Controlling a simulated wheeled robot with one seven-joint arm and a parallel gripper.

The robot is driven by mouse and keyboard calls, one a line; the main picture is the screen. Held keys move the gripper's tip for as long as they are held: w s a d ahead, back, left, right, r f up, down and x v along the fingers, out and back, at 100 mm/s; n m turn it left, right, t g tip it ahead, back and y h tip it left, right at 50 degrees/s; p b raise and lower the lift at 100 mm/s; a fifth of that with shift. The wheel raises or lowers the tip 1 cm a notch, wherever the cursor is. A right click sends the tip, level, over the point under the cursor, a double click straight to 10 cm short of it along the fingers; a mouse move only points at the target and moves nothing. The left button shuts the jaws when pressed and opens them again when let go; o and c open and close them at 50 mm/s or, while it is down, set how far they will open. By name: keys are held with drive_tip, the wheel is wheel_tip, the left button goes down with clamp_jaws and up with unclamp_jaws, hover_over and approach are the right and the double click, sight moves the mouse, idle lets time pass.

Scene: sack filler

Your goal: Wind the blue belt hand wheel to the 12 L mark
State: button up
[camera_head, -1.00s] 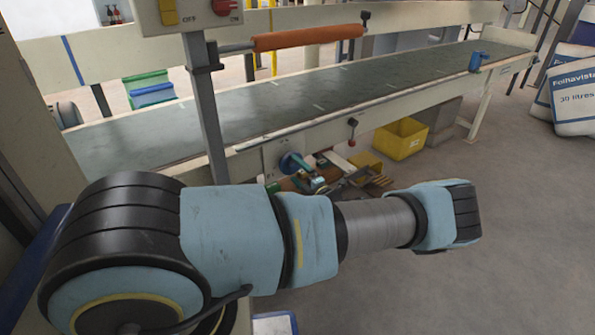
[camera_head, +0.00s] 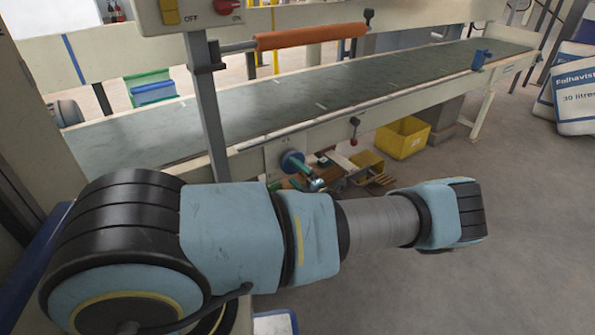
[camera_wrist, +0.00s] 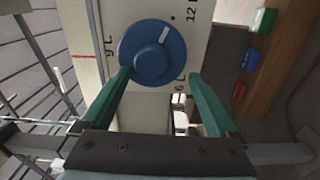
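The blue belt hand wheel (camera_wrist: 152,53) sits on a pale plate with a printed scale. Its white pointer line (camera_wrist: 165,33) points to the upper right, towards a black dot beside the 12 L print (camera_wrist: 190,12). The 9 L print (camera_wrist: 108,46) is left of the wheel and the 6 L print (camera_wrist: 180,85) below right. My gripper (camera_wrist: 158,73) is open. Its left green fingertip overlaps the wheel's lower left edge; its right fingertip is apart, at the lower right. Contact cannot be told. The wheel (camera_head: 291,161) also shows on the conveyor's side in the head view.
The conveyor belt (camera_head: 260,105) runs above the wheel, with an orange roller (camera_head: 310,36) over it. A yellow bin (camera_head: 403,138) stands beneath. Filled sacks (camera_head: 575,95) stand at the right. In the wrist view, green (camera_wrist: 263,20) and blue (camera_wrist: 250,60) objects lie at the right.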

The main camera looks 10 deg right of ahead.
drive_tip(key=v, duration=0.6)
drive_tip(key=shift+d+p, duration=0.25)
drive_tip(key=shift+p, duration=0.1)
idle(0.3)
drive_tip(key=s+a+r+n+g+y, duration=0.1)
drive_tip(key=a+r+n+g+y, duration=0.15)
drive_tip(key=a+n+g, duration=0.5)
drive_tip(key=s+a+r+n+g+h, duration=0.2)
drive_tip(key=s+a+r+n+g, duration=0.25)
drive_tip(key=n, duration=0.75)
drive_tip(key=s+a+r+n+g+h, duration=0.2)
drive_tip(key=s+a+r+n+g, duration=0.3)
drive_tip(key=n, duration=0.6)
drive_tip(key=s+a+r+n+t+h, duration=0.1)
drive_tip(key=s+a+r+n+h, duration=0.2)
drive_tip(key=r+n, duration=0.5)
drive_tip(key=s+a+r+n+t+h, duration=0.15)
drive_tip(key=s+r+n+h, duration=0.35)
drive_tip(key=n, duration=0.5)
wheel_tip(320, 180, up, 26)
drive_tip(key=y+p, duration=0.1)
drive_tip(key=p, duration=2.3)
drive_tip(key=shift+w+f+p, duration=0.15)
drive_tip(key=shift+w+p, duration=0.1)
drive_tip(key=shift+p, duration=0.05)
